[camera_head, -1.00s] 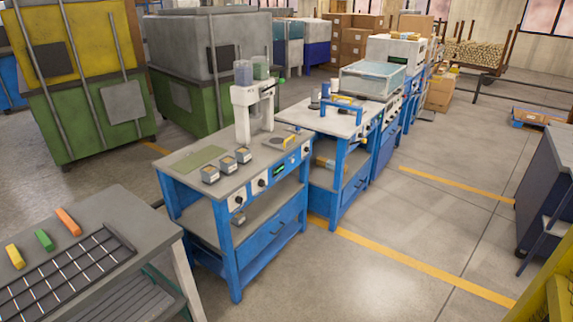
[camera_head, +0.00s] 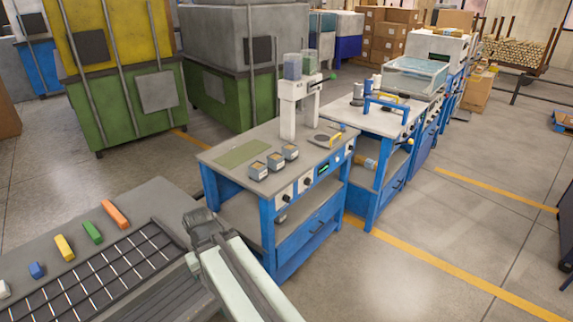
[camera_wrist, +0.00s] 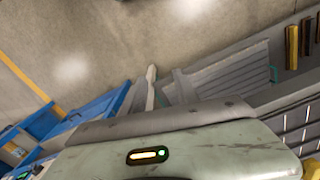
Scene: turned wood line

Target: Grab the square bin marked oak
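The labels are too small to read, so I cannot tell which is marked oak. My pale arm with a dark grey end (camera_head: 205,228) rises at the bottom of the head view, in front of the bench and apart from the bins. No bin shows clearly there.
The blue bench (camera_head: 225,181) also carries a green mat (camera_head: 242,153) and a white machine (camera_head: 293,105). A grey table (camera_head: 150,195) with a slotted rack and coloured blocks stands at the lower left. Large green bins stand behind. Open floor (camera_head: 450,230) lies to the right.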

